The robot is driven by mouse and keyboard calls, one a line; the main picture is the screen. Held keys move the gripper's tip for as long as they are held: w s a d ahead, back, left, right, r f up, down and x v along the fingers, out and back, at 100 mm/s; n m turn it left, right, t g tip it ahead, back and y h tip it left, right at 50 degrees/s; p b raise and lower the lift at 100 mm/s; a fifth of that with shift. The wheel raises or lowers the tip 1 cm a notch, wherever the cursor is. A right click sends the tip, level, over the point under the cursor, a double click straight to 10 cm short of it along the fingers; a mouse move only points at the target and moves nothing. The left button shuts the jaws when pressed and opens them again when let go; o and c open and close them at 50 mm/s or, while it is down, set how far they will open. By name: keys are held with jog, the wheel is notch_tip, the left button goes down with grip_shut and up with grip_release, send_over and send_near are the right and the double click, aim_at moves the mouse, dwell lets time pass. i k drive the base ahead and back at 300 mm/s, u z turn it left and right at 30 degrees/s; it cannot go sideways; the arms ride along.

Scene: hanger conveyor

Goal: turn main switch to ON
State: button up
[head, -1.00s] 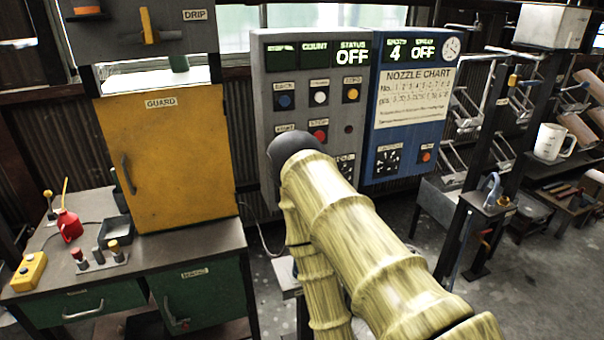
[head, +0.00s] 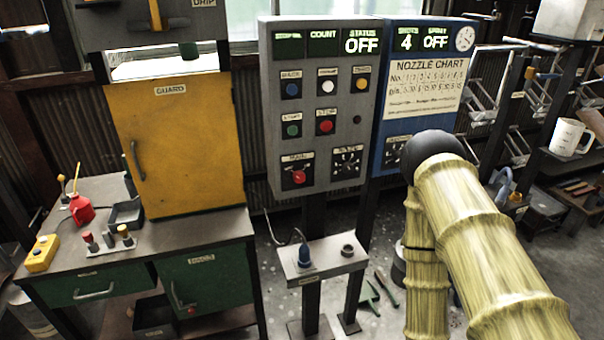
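The main switch (head: 299,176) is a red knob on a dark plate labelled MAIN, at the lower left of the grey control panel (head: 349,110) in the head view. It is in plain sight, and nothing touches it. The knob looks slanted, but its exact setting is too small to read. The status display (head: 361,41) above reads OFF. My pale yellow, ribbed arm with its dark rounded joint rises at the right, in front of the blue panel. My gripper is not in view.
A rotary dial (head: 346,162) sits just right of the main switch, with push buttons above. The blue panel (head: 432,75) adjoins on the right. A small stand (head: 322,262) is below. A yellow guard door (head: 177,145) and workbench (head: 60,225) are left.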

aim_at(299, 176)
jog(key=k, duration=0.5)
jog(key=u, duration=1.75)
jog(key=i, duration=1.1)
jog(key=z, duration=1.85)
